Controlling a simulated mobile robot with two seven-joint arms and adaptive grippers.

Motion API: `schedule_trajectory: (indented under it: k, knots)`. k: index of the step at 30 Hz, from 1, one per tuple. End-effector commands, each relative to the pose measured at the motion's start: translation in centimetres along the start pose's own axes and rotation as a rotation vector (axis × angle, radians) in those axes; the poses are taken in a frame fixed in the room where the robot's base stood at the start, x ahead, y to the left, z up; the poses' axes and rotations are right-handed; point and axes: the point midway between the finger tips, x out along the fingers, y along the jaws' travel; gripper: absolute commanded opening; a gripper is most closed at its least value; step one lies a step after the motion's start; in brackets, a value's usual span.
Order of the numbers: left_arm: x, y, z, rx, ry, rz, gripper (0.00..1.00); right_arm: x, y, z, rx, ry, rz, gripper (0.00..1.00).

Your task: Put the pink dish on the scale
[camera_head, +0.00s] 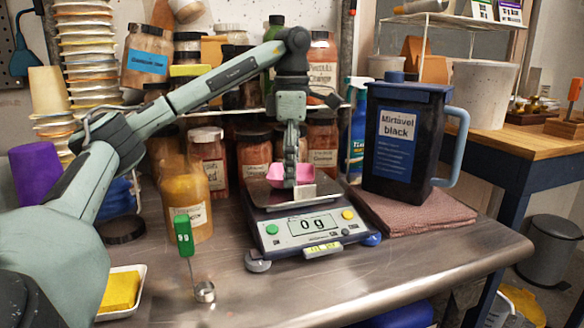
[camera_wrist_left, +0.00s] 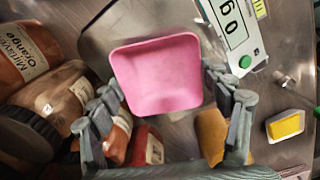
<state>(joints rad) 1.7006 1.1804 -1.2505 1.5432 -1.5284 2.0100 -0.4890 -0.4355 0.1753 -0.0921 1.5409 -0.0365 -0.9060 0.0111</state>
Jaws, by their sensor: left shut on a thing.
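The pink dish (camera_head: 277,176) is a small square bowl, also seen from above in the left wrist view (camera_wrist_left: 158,75). My left gripper (camera_head: 291,180) points down and is shut on the dish, with fingers at both sides of it in the left wrist view (camera_wrist_left: 165,96). The dish is over the metal pan of the scale (camera_head: 305,222); whether it touches the pan is hard to tell. The scale's display reads 0 g. In the left wrist view the scale's pan (camera_wrist_left: 98,38) shows beyond the dish. My right gripper is not in view.
A black "Mirtavel black" canister (camera_head: 405,137) stands on a folded cloth (camera_head: 440,212) right of the scale. Jars (camera_head: 254,150) line up behind it. The front table is fairly clear.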

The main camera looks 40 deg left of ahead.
Motion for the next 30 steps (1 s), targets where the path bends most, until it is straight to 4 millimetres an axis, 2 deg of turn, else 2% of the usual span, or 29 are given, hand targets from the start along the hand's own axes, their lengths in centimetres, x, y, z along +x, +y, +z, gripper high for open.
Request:
schedule_trajectory:
  k: [11,12,13,23,30]
  knots:
    - [0.4,0.0,0.0,0.0,0.001,-0.001,0.65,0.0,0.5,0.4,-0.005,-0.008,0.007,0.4]
    - [0.3,0.0,0.0,0.0,0.001,0.0,0.82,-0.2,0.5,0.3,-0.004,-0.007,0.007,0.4]
    - [0.3,0.0,0.0,0.0,0.001,0.0,0.86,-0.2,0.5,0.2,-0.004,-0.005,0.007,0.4]
    - [0.2,0.0,0.0,0.0,0.0,0.0,0.86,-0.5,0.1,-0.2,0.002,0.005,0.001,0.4]
    - [-1.5,0.0,0.1,0.001,-0.002,0.004,0.86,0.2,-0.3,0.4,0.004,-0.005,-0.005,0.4]
